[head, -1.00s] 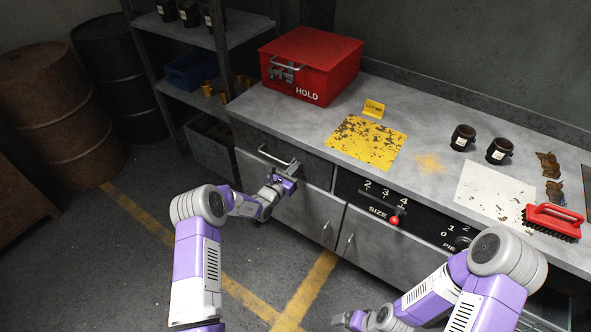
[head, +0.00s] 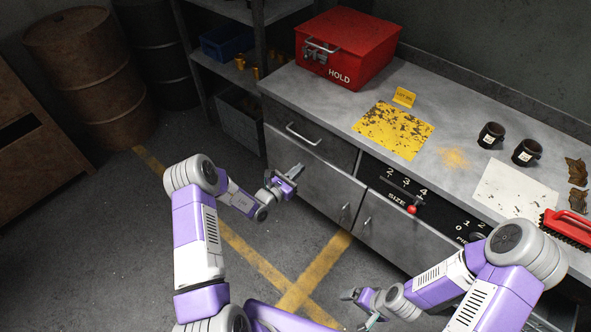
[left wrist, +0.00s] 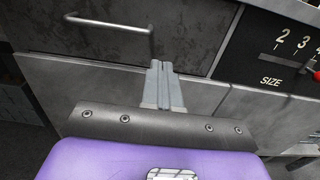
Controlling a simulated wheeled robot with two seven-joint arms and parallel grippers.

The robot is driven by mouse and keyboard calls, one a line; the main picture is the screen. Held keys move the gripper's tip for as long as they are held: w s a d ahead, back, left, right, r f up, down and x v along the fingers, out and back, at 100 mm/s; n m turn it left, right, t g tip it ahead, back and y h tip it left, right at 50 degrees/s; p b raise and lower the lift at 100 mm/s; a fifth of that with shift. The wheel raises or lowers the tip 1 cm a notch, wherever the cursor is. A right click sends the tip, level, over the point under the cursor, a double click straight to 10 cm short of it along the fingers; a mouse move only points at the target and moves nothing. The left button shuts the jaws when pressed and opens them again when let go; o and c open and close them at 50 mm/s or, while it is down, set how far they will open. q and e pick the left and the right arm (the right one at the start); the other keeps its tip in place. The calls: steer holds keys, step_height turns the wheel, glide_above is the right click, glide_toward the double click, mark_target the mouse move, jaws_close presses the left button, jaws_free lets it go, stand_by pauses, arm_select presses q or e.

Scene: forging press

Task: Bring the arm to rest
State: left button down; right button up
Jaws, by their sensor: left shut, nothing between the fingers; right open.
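My left gripper (head: 295,172) is shut and empty. It hangs in front of the grey cabinet, below and apart from the handle of the upper left drawer (head: 303,134). In the left wrist view its closed fingers (left wrist: 161,68) point at the cabinet front, and the drawer handle (left wrist: 108,20) shows to their upper left. The drawer looks closed. My right gripper (head: 350,295) is low at the bottom of the head view, in front of the cabinet, open and apart from everything.
The counter holds a red HOLD box (head: 346,48), a yellow worn plate (head: 393,130), two dark cups (head: 526,152), a white sheet (head: 514,190) and a red brush (head: 570,226). A size panel with a red knob (head: 412,210) is below. Floor at left is clear up to the barrels (head: 90,75).

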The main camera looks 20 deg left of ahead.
arm_select(q)
steer(key=shift+s+a, duration=0.2)
steer(key=shift+s, duration=0.25)
